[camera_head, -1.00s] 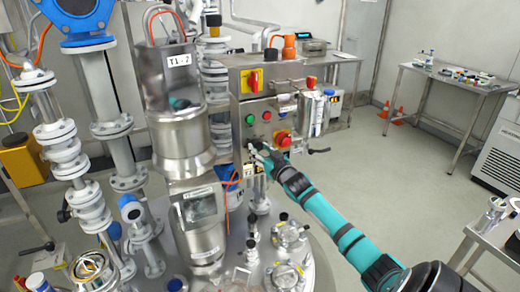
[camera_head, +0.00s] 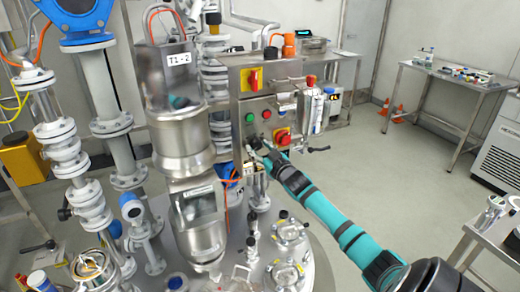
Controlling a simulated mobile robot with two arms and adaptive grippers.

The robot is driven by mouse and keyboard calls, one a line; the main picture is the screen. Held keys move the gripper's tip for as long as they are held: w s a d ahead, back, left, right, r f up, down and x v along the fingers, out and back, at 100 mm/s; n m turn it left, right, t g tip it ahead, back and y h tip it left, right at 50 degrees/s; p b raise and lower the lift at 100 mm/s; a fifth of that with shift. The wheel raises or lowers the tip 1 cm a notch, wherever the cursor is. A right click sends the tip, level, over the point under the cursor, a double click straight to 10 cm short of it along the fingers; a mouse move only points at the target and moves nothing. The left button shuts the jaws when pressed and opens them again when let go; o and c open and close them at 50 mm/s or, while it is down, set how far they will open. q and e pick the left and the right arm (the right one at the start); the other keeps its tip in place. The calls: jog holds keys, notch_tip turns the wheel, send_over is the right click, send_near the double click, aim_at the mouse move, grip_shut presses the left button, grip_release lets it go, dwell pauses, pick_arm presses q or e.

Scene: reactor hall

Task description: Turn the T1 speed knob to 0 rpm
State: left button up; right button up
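The steel control box (camera_head: 284,103) stands near the middle of the head view. My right gripper (camera_head: 257,151) is at the lower left of this front, over the place just above a small tag (camera_head: 248,168). A dark knob shape shows at its tip, but the T1 speed knob and its scale are too small and covered to read. I cannot tell whether the fingers are open or touch the knob. My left gripper is out of view.
A steel vessel marked T1-2 (camera_head: 180,140) stands close left of the box. A red-and-yellow switch (camera_head: 255,78) is above the buttons.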

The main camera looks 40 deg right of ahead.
jog(key=shift+o, duration=0.8)
jog(key=shift+r, duration=0.15)
jog(key=v, duration=1.2)
